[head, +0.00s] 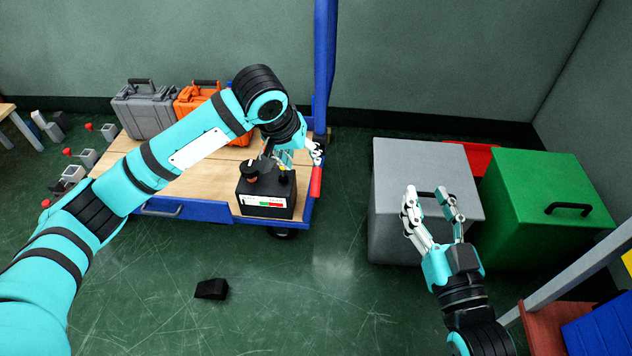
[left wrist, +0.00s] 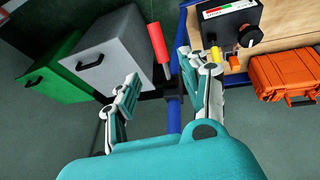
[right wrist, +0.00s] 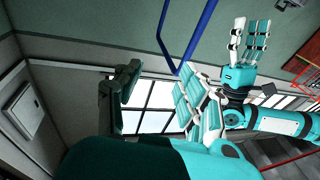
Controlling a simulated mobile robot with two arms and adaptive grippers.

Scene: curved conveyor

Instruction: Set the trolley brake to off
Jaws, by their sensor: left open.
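The blue trolley (head: 190,211) has a wooden deck and a blue upright post. A red handle (head: 316,181), which looks like the brake lever, hangs at its right front corner; it also shows in the left wrist view (left wrist: 157,44). My left gripper (head: 303,150) is just above the handle, partly hidden behind its own wrist. In the left wrist view its fingers (left wrist: 160,80) are spread, with the handle beyond the gap, and no contact is visible. My right gripper (head: 427,193) is open and empty in front of the grey box.
Grey (head: 145,110) and orange (head: 195,100) cases stand behind. A grey box (head: 410,160) and green box (head: 545,190) are right. A black wedge (head: 211,289) lies on open floor.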

